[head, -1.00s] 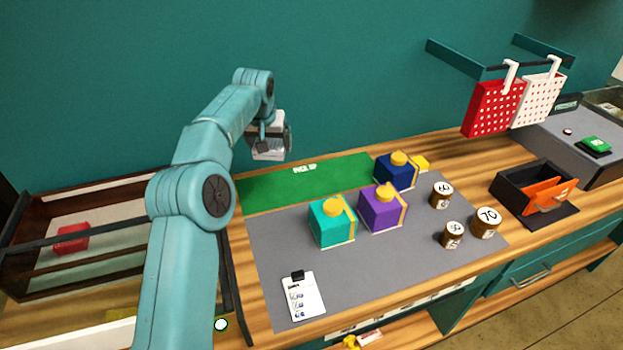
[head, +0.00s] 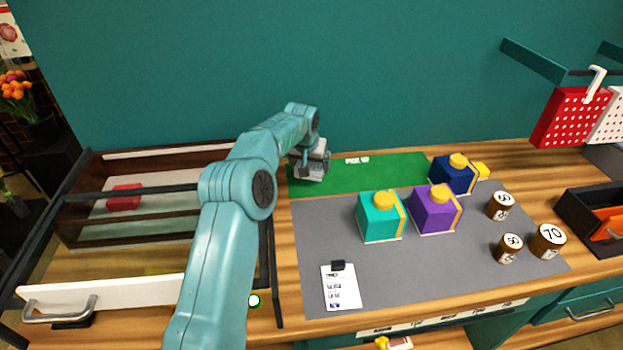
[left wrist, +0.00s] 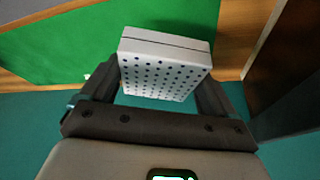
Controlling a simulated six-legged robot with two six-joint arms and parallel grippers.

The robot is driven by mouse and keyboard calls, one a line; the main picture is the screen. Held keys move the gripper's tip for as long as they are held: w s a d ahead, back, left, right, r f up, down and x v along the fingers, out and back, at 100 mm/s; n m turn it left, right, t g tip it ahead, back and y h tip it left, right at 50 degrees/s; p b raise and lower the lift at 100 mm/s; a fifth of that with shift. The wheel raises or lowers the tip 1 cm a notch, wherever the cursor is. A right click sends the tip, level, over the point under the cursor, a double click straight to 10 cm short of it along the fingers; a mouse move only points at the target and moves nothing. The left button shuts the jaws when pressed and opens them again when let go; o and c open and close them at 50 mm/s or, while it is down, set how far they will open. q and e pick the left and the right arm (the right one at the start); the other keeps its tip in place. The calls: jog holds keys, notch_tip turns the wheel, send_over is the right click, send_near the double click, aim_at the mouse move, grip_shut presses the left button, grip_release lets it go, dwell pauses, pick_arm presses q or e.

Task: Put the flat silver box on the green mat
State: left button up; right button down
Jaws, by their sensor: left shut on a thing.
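My left gripper (head: 306,163) is shut on the flat silver box (head: 311,173). In the left wrist view the box (left wrist: 165,68) shows a pale face with rows of dark dots, between the two dark fingers. The green mat (head: 395,174) lies along the back of the wooden counter, with white lettering near its back edge. The box is over or close to the mat's left end; I cannot tell whether it touches the mat. The mat (left wrist: 65,40) also shows beyond the box in the left wrist view. My right gripper is not in view.
Teal (head: 379,216), purple (head: 436,208) and navy (head: 452,175) gift boxes stand on or beside the grey mat (head: 405,275), near several numbered round pieces. A dark-framed case (head: 75,194) with a red object stands left. Most of the green mat is clear.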

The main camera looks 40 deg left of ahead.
aim_at(311, 186)
pick_arm(q)
jog(key=shift+s+f, duration=0.15)
jog(key=f, duration=0.4)
jog(key=shift+w+f+p, duration=0.25)
jog(key=shift+f+p, duration=0.1)
jog(key=shift+s+r, duration=0.2)
jog(key=shift+w+f, duration=0.15)
jog(key=shift+f, duration=0.2)
jog(key=o, duration=0.9)
jog(key=shift+c, duration=0.2)
jog(key=shift+r, duration=0.55)
jog(key=b+v, duration=0.2)
jog(key=v, duration=0.9)
jog(key=shift+s+r, duration=0.2)
jog(key=shift+s, duration=0.05)
jog(key=shift+w, duration=0.1)
jog(key=shift+d+f, duration=0.1)
jog(key=shift+d, duration=0.05)
